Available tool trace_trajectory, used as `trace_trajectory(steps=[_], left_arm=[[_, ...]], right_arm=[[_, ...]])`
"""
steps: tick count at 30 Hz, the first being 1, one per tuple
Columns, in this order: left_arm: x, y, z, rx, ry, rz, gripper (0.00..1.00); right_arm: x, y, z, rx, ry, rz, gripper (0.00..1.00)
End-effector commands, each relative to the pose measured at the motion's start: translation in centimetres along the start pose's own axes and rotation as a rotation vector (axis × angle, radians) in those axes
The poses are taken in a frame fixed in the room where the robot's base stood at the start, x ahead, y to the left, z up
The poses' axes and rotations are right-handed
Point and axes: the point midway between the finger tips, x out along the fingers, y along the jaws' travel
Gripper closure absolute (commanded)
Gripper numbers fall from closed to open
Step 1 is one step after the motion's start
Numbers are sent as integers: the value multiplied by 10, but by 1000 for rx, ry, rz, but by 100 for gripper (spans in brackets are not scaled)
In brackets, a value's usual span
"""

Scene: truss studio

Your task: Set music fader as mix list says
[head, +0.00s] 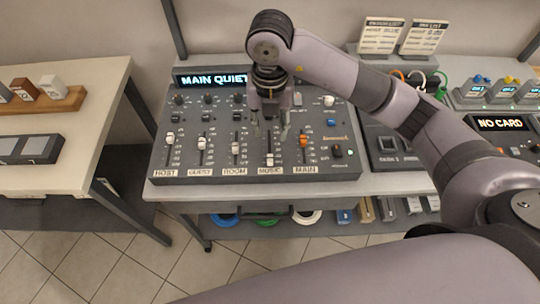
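The grey mixing console (342,171) stands on the table, with a column of faders labelled HOST, GUEST, ROOM, MUSIC and MAIN. The white music fader (270,159) sits low in its slot. The orange main fader (303,141) is to its right, a little higher. My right gripper (271,128) points down over the upper part of the music slot, fingers apart and empty, above the music cap in the picture. The console display (212,80) reads MAIN QUIET, partly hidden by my gripper. Two cards (424,38) stand behind; one heading ends in LIST, with the smaller lines unreadable. My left gripper is out of view.
A side table (88,85) at left holds a wooden tray (62,104) with small blocks and a grey box (30,149). A panel reading NO CARD (500,123) is at right. Cables (418,78) hang behind my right arm. A lower shelf holds coloured rings and small boxes.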

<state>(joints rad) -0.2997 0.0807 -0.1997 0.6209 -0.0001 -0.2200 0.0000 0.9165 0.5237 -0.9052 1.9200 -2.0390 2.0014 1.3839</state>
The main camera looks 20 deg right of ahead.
Motion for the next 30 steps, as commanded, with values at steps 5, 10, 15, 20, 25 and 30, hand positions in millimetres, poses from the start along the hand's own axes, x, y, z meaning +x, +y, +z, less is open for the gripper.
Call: trace_trajectory(steps=[5, 10, 15, 20, 25, 30], left_arm=[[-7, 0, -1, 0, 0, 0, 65], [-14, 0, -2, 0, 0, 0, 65], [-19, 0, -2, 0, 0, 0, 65], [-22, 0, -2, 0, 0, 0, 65], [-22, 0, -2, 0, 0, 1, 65], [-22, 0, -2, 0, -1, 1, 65]], right_arm=[[39, 0, -1, 1, 6, -2, 65], [76, 0, -2, -1, 5, -2, 65], [108, 0, -2, -3, 4, -1, 65], [126, 1, -1, -2, 3, 1, 65], [133, 0, 0, -3, 0, 1, 65], [133, 1, -1, -4, 0, 2, 65]])
